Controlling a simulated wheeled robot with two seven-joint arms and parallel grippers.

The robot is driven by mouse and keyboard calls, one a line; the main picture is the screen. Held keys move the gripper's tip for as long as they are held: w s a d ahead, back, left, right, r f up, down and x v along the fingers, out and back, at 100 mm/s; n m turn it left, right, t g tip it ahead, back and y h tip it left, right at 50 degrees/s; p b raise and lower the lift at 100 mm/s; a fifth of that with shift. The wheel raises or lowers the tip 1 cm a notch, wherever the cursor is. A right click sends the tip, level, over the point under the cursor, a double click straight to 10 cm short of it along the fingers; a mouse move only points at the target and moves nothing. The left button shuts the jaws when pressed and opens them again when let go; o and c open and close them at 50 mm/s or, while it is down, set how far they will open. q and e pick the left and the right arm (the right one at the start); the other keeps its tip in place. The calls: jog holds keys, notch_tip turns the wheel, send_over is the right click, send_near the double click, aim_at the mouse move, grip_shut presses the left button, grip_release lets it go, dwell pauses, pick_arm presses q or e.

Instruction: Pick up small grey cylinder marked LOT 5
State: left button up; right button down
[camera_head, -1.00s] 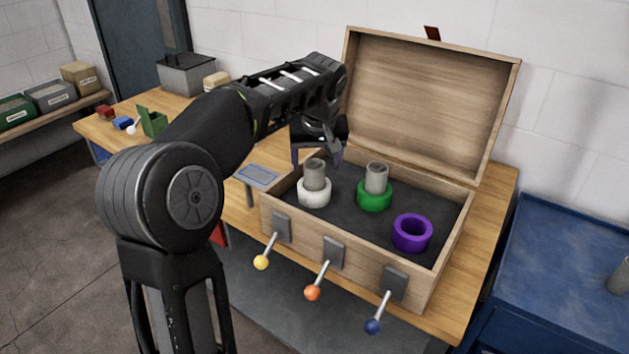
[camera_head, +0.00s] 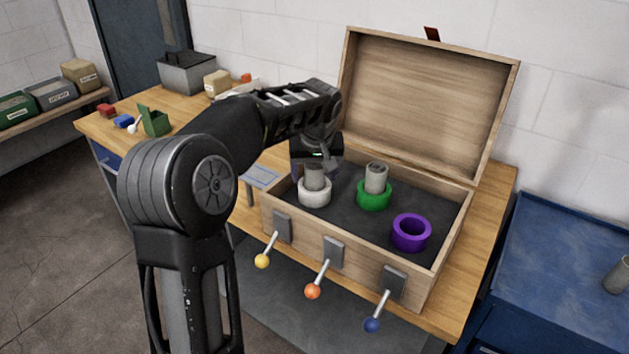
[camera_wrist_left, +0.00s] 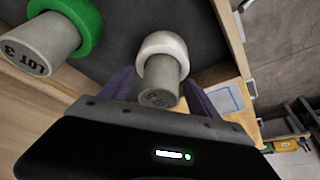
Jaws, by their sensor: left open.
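A grey cylinder (camera_head: 315,178) stands upright in a white ring (camera_head: 314,193) at the left of the open wooden box. In the left wrist view the same cylinder (camera_wrist_left: 162,78) shows end-on; its dark marking is too hidden to read. My left gripper (camera_wrist_left: 160,94) is open, with one purple finger on each side of this cylinder, apart from it as far as I can tell. A second grey cylinder (camera_head: 376,178), in a green ring (camera_head: 374,197), reads LOT 3 in the left wrist view (camera_wrist_left: 40,48). The right gripper is not in view.
An empty purple ring (camera_head: 411,232) sits at the box's right. The raised lid (camera_head: 430,105) stands behind. Yellow, orange and blue-knobbed levers stick out in front of the box (camera_head: 345,248). Another grey cylinder (camera_head: 619,275) is on the blue cart (camera_head: 560,265).

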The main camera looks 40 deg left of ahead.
pick_arm(q)
grip_shut()
dwell(0.8)
jog(key=shift+r, duration=0.1)
